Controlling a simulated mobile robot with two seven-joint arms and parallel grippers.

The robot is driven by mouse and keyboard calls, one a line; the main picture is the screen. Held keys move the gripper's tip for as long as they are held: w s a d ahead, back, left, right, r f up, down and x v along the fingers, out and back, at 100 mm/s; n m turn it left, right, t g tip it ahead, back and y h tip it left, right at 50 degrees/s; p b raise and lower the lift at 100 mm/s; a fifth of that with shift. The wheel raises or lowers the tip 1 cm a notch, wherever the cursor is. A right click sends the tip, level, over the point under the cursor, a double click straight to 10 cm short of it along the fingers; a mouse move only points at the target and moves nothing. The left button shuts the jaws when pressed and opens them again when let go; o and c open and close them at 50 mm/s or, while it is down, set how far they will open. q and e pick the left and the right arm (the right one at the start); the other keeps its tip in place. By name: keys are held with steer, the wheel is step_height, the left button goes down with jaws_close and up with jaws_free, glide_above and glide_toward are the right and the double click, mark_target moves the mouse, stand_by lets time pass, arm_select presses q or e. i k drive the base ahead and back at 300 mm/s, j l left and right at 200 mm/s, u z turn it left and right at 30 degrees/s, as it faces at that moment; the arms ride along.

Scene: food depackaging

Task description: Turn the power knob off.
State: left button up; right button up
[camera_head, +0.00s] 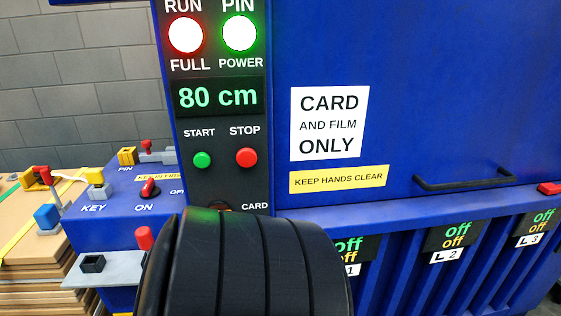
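A red knob (150,188) sits on the sloped top of a blue box (122,184) at the left, between the labels ON and OFF. Its exact setting is hard to tell at this size. The PIN/POWER lamp (239,34) on the dark control panel (221,152) glows white with a green rim. The RUN/FULL lamp (185,35) glows white with a red rim. A large black link of mine fills the bottom middle and covers the panel's lower part. Neither of my grippers shows in this view.
The panel has a green START button (202,160), a red STOP button (246,157) and an "80 cm" display (218,97). A black handle (464,186) crosses the blue door.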

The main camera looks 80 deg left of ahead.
mark_target(149, 191)
steer(key=k+u, duration=0.1)
steer(key=u, duration=1.4)
